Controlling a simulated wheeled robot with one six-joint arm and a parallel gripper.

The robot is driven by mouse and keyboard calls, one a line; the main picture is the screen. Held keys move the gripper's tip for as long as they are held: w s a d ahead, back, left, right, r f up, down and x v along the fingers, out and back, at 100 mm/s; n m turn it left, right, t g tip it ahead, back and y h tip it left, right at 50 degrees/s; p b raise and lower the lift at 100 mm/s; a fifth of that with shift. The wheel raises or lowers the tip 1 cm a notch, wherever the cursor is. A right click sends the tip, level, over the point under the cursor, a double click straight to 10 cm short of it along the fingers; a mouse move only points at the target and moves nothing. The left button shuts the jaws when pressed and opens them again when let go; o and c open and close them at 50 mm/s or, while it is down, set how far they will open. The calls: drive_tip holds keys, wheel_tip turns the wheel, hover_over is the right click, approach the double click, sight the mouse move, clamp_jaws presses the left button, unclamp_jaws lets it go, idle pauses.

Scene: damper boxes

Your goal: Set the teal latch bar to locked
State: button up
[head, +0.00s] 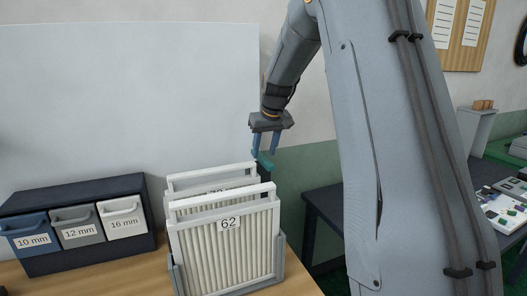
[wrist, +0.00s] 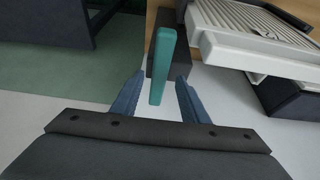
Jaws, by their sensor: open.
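The teal latch bar (head: 263,160) shows in the head view at the top of a dark post (head: 252,170), beside the white-framed filters. In the wrist view the teal latch bar (wrist: 162,66) runs lengthwise, its near end between the fingertips. My gripper (head: 264,146) points down just above the bar in the head view. In the wrist view my gripper (wrist: 160,88) is open, with one blue finger on each side of the bar and gaps visible on both sides. The far end of the bar lies over the dark post. I cannot read any lock marking.
A dark drawer unit (head: 85,262) with 10, 12 and 16 mm drawers stands at left. A dark table (head: 322,215) lies to the right, beyond a floor gap.

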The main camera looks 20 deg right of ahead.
drive_tip(key=shift+p+x, duration=0.3)
drive_tip(key=shift+x, duration=0.85)
clamp_jaws()
drive_tip(key=shift+a, duration=1.95)
drive_tip(key=shift+c, duration=1.6)
unclamp_jaws()
drive_tip(key=shift+a, duration=0.1)
drive_tip(key=o, duration=0.3)
drive_tip(key=shift+a, duration=0.15)
drive_tip(key=shift+d, duration=0.2)
